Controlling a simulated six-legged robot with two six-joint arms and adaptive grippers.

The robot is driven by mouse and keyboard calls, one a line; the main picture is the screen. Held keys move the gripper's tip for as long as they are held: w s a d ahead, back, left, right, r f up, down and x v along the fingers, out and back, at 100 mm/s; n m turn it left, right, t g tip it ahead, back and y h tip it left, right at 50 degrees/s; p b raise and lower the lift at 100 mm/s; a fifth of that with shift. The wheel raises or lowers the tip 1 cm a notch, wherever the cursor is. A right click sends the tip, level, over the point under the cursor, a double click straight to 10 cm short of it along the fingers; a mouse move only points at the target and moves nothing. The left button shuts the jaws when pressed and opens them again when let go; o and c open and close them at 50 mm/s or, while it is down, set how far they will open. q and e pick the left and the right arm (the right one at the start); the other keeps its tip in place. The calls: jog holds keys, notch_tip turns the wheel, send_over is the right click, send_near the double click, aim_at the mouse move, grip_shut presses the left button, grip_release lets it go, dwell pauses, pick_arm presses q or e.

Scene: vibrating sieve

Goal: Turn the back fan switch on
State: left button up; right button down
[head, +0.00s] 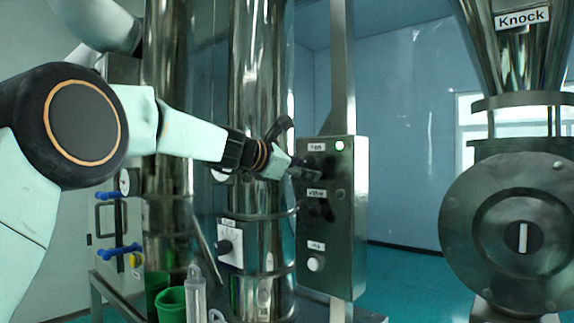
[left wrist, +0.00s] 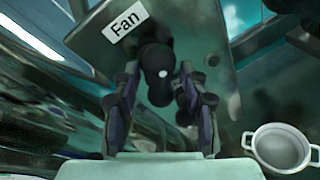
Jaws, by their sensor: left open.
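The fan switch is a black knob (left wrist: 157,72) with a small white dot, below a white "Fan" label (left wrist: 124,20) in the left wrist view. It sits on a grey metal control box (head: 343,230), whose Fan label (head: 317,147) is near its top in the head view. My left gripper (head: 308,168) reaches the box at that label and hides most of the knob there. In the left wrist view the left gripper (left wrist: 158,82) is open, its fingers on either side of the knob. I cannot tell whether they touch it. My right gripper is not in view.
Lower on the box are dark knobs, partly hidden, and a white round button (head: 315,263). A shiny steel column (head: 258,110) stands left of the box, with a white dial plate (head: 230,247). A large round machine (head: 480,235) stands at right. Green buckets (head: 171,305) are below.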

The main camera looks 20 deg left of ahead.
pick_arm(q)
jog(key=v, duration=1.1)
jog(key=shift+s, duration=0.15)
jog(key=shift+r, duration=0.1)
